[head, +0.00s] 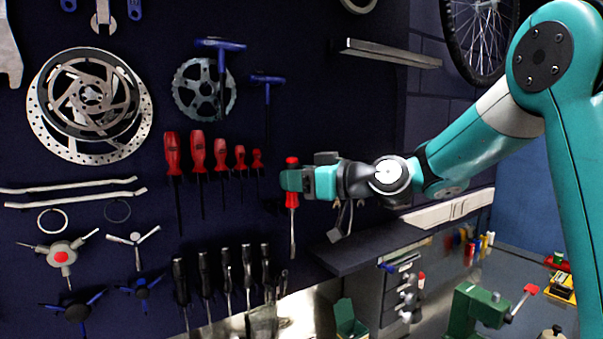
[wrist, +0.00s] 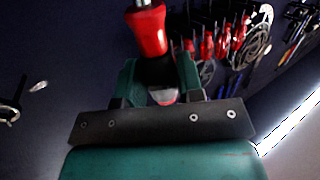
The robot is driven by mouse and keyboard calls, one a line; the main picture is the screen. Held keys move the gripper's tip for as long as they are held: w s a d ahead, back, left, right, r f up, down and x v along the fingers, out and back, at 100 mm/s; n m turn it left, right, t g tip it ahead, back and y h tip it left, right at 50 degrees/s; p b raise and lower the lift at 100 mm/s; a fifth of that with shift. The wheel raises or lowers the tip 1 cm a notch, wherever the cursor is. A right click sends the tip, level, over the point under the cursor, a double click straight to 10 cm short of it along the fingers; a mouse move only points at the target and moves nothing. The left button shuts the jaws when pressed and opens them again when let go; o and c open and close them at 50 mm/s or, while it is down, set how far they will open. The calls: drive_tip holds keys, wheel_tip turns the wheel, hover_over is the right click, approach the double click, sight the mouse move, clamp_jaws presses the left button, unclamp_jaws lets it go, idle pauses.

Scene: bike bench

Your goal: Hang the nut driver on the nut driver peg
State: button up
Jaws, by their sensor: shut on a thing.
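The nut driver (head: 292,200) has a red handle and a silver shaft. It hangs nearly upright from my gripper (head: 288,181), shaft down, in front of the dark tool wall. My gripper is shut on its handle, with red showing above and below the jaws. In the wrist view the red handle (wrist: 149,30) stands out beyond the green fingers of my gripper (wrist: 160,75). The nut driver peg cannot be made out. The gap between tool and wall cannot be judged.
A row of red-handled screwdrivers (head: 198,152) hangs left of my gripper. Black-handled drivers (head: 204,268) hang below left. Blue T-handle tools (head: 267,80) and a chainring (head: 190,90) are above. A dark shelf (head: 365,248) juts out at lower right, and a metal ledge (head: 385,53) at upper right.

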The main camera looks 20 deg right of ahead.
drive_tip(key=w+a+f+p, duration=0.1)
drive_tip(key=w, duration=0.5)
drive_tip(key=shift+f, duration=0.2)
idle(0.4)
drive_tip(key=shift+a, duration=0.1)
idle(0.5)
drive_tip(key=o, duration=1)
drive_tip(key=shift+w, duration=0.1)
drive_tip(key=shift+o, duration=0.2)
